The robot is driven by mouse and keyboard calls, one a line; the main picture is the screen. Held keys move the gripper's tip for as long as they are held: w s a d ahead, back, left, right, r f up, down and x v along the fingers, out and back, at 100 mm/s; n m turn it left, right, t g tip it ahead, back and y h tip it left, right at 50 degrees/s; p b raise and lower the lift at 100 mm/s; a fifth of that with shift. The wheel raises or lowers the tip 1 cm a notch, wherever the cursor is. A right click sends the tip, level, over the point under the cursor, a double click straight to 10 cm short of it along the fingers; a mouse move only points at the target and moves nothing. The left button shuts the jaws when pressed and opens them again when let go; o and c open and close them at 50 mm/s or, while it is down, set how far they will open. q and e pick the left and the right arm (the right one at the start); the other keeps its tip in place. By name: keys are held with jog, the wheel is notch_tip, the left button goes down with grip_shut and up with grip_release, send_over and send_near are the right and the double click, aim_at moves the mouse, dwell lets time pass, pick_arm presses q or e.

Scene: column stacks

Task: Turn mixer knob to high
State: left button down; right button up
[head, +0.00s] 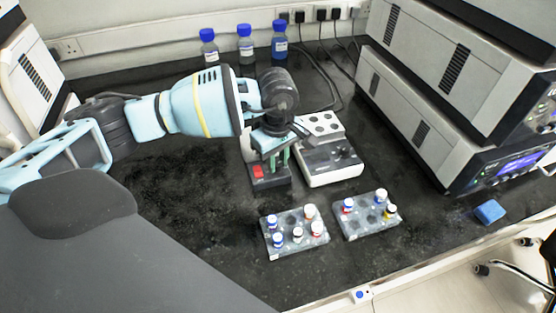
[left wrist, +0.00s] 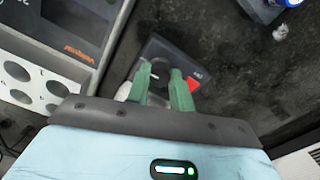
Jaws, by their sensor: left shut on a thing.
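The mixer (head: 268,182) is a small dark box with a red switch (head: 258,171), standing on the black bench in the middle of the head view. It also shows in the left wrist view (left wrist: 168,50), with its red switch (left wrist: 194,84) beside the right finger. My left gripper (head: 279,163) points down at the mixer's front, its green fingers (left wrist: 165,90) closed around the mixer knob. The fingers mostly hide the knob, so its setting cannot be read. My right gripper is not in view.
A grey block unit with a white holed top (head: 331,162) stands close to the mixer's right. Two vial racks (head: 297,246) (head: 369,226) lie in front. Blue-capped bottles (head: 245,46) stand at the back wall, and stacked instruments (head: 425,125) at right. The bench left of the mixer is clear.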

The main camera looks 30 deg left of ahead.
aim_at(277, 163)
pick_arm(q)
jog(key=shift+m, duration=0.7)
jog(key=c, duration=1.2)
grip_release()
jog(key=shift+c, duration=0.2)
notch_tip(277, 163, up, 8)
jog(key=shift+f, duration=0.1)
